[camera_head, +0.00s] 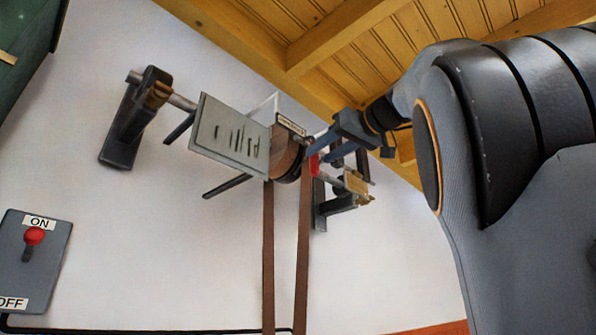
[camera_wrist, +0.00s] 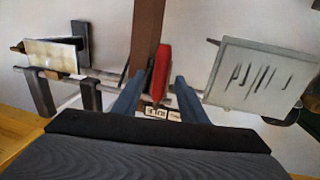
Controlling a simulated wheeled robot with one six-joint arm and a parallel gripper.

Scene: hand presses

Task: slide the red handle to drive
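The red handle (camera_wrist: 160,72) stands between the two blue fingers of my gripper (camera_wrist: 160,80) in the wrist view. The fingers are apart, with a gap on each side of the handle. In the head view, the red handle (camera_head: 314,164) shows only partly, just below the fingertips of my gripper (camera_head: 312,152). A small lettered label (camera_wrist: 162,113) lies below the handle in the wrist view; its words are too small to read surely. In the head view, a label plate (camera_head: 291,124) sits above the round brown pulley (camera_head: 285,150).
Brown belts (camera_head: 268,250) hang from the pulley. A slotted grey plate (camera_head: 228,133) and a shaft on wall brackets (camera_head: 125,130) stand to the left. A grey ON/OFF switch panel (camera_head: 50,255) with a red knob is at lower left. The wooden ceiling (camera_head: 370,45) is close above.

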